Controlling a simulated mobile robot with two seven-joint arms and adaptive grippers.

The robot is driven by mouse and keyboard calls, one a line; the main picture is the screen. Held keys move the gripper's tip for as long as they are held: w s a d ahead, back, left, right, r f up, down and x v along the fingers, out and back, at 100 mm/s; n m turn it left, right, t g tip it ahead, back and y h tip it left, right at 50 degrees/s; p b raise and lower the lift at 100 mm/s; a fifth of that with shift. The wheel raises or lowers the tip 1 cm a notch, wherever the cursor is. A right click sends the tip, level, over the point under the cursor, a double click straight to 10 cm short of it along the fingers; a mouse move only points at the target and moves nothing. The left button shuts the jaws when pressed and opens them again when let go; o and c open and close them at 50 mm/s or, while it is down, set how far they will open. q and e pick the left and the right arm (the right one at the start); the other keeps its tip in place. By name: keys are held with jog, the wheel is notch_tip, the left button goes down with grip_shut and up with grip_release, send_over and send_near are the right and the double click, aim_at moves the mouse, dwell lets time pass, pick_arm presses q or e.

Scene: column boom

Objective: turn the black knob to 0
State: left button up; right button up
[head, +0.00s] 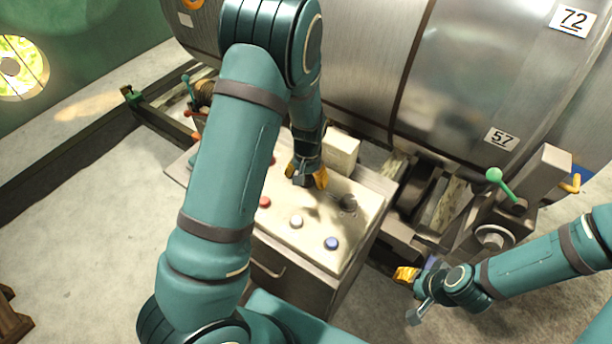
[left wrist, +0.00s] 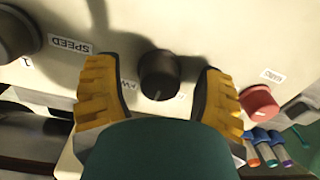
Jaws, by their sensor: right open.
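A black knob (left wrist: 158,75) sits on the cream control panel, with a white pointer line facing down in the left wrist view. My left gripper (left wrist: 160,88) is open, its yellow fingers on either side of this knob with gaps between. A label beside the knob is partly hidden by a finger. In the head view my left gripper (head: 310,182) is over the panel (head: 320,258) and hides this knob. A larger dark knob (left wrist: 15,35) labelled SPEED is at left in the wrist view. My right gripper (head: 408,294) is open and empty, right of the panel.
The panel carries a red button (head: 264,202), a white button (head: 296,222), a blue button (head: 331,243) and a cream box (head: 342,150). A green-knobbed lever (head: 494,175) stands at right.

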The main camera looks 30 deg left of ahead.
aim_at(307, 177)
pick_arm(q)
jog(key=shift+w+r, duration=0.15)
jog(key=shift+r, duration=0.45)
notch_tip(307, 177, up, 11)
jog(key=shift+d, duration=0.2)
jog(key=shift+f, duration=0.1)
